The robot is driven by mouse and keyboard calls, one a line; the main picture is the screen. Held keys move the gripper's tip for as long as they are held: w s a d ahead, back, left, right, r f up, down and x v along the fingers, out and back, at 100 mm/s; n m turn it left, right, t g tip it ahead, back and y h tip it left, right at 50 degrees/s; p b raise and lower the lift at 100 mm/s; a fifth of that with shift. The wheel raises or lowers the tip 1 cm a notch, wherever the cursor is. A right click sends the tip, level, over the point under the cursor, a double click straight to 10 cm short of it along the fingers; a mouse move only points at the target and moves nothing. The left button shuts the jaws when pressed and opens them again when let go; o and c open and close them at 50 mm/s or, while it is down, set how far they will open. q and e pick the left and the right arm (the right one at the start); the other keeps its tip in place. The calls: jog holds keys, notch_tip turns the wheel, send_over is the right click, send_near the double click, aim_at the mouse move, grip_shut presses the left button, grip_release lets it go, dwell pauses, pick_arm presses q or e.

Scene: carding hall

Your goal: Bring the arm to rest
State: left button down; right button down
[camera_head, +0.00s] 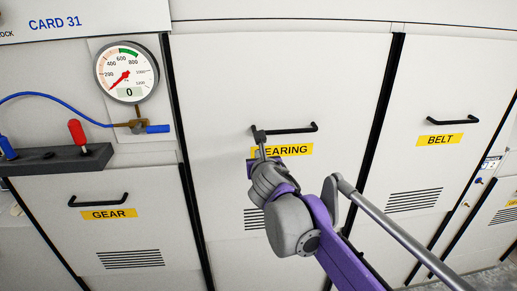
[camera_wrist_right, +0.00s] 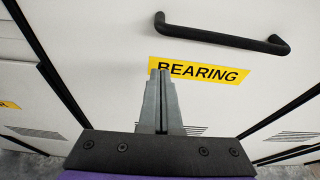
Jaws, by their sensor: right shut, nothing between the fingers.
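My right arm, purple and grey, reaches up from the lower right in the head view. Its gripper (camera_head: 260,138) is in front of the panel marked BEARING, overlapping the left end of the black handle (camera_head: 290,130) and part of the yellow label (camera_head: 290,150) in that view. In the right wrist view the gripper's fingers (camera_wrist_right: 160,74) are together with nothing between them, their tips over the lower left part of the BEARING label (camera_wrist_right: 205,71). The handle (camera_wrist_right: 222,37) lies beyond the tips there, with a visible space between. My left gripper is not in view.
The GEAR panel (camera_head: 92,240) is at the left and the BELT panel (camera_head: 425,165) at the right, each with a black handle. A round gauge (camera_head: 126,71) reading 0, a blue hose (camera_head: 50,98) and a red-handled lever (camera_head: 76,132) are at the upper left.

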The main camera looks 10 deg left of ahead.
jog(key=v, duration=0.5)
jog(key=s+d+f+m+g+h, duration=0.25)
jog(key=s+d+f+m, duration=0.4)
jog(key=d+m, duration=0.45)
jog(key=s+d+f+m+g+h, duration=0.25)
jog(key=s+d+f+m, duration=0.35)
jog(key=d+f+m, duration=0.35)
jog(key=s+d+f+m+g, duration=0.1)
jog(key=s+d+f+m, duration=0.2)
jog(key=s+f+m, duration=0.3)
jog(key=s+d+f+m+g, duration=0.2)
jog(key=s+d+f+m, duration=0.2)
jog(key=s+m, duration=0.6)
notch_tip(320, 180, down, 3)
jog(key=m, duration=0.3)
jog(key=shift+s+y, duration=0.4)
jog(key=shift+r, duration=0.1)
